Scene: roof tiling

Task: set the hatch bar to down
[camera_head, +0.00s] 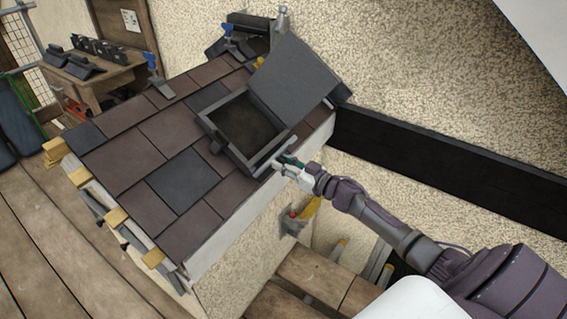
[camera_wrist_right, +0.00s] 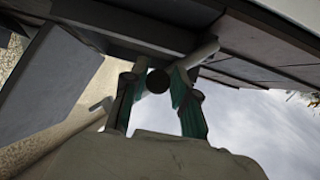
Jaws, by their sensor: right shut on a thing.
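The roof hatch has a dark square frame (camera_head: 238,158) set in the tiles, and its flat grey lid (camera_head: 294,78) stands open, tilted back toward the wall. The hatch bar (camera_head: 272,148) is a thin grey bar at the frame's near right edge. My right gripper (camera_head: 287,160) is at that edge, shut on the bar. In the right wrist view, the gripper's green-padded fingers (camera_wrist_right: 158,88) close around the bar, whose round dark end (camera_wrist_right: 158,81) shows between them. The fingers hide part of the bar. My left gripper is not in view.
Brown and grey tiles (camera_head: 183,180) cover the sloping roof. A dark beam (camera_head: 430,165) runs along the pebbled wall to the right. A wooden bench (camera_head: 100,80) with dark parts stands at the back left. Plank flooring (camera_head: 50,240) lies at the lower left.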

